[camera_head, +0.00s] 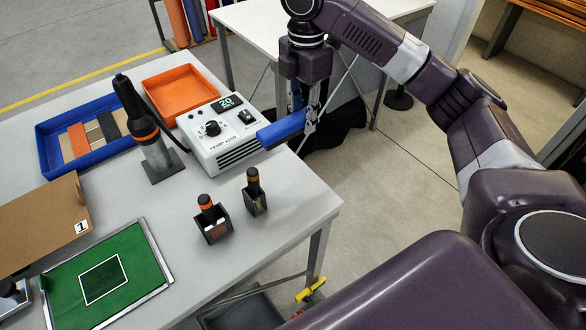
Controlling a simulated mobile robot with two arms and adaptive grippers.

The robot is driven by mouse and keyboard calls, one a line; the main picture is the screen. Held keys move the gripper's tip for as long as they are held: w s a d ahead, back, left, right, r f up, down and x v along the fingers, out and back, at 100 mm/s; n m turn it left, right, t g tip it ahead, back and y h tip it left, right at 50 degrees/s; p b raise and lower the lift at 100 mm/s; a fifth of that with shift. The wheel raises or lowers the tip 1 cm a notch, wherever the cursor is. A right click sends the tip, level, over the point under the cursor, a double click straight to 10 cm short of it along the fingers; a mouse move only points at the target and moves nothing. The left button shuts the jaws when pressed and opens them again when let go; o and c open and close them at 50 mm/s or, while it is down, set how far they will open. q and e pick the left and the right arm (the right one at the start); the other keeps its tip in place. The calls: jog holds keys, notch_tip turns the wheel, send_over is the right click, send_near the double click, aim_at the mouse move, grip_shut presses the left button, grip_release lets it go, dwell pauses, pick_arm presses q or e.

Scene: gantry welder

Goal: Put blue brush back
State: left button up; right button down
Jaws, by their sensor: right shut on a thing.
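My right gripper (306,120) points down and is shut on the blue brush (280,130). The brush lies roughly level, with its blue end toward the left, by the right side of the white control box. It seems to be held above the table's right edge; whether it touches the box I cannot tell. The gripper hides its other end. Two small dark holders stand near the table's right edge: one (215,230) with an orange-banded handle, one (256,202) with a dark, tan-topped handle. My left gripper is out of view.
The white control box (224,143) reads 20. A black tool stands in a grey stand (160,163). Behind are an orange tray (182,92) and a blue tray (46,150). A green mat (70,290) and cardboard box (40,225) lie left. Free tabletop surrounds the holders.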

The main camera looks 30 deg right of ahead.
jog(key=p, duration=0.2)
send_over(302, 176)
notch_tip(302, 176, down, 7)
notch_tip(302, 176, down, 4)
jog(key=shift+r, duration=0.1)
notch_tip(302, 176, down, 3)
jog(key=shift+r+p, duration=0.2)
jog(key=shift+p, duration=0.1)
notch_tip(302, 176, down, 3)
jog(key=shift+f+p, duration=0.2)
jog(key=shift+p, duration=0.15)
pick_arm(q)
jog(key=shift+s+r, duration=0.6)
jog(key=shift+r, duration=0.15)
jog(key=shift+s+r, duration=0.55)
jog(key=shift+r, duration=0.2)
pick_arm(e)
jog(key=shift+f, duration=0.25)
jog(key=shift+f, duration=0.1)
jog(key=c, duration=1.6)
grip_release()
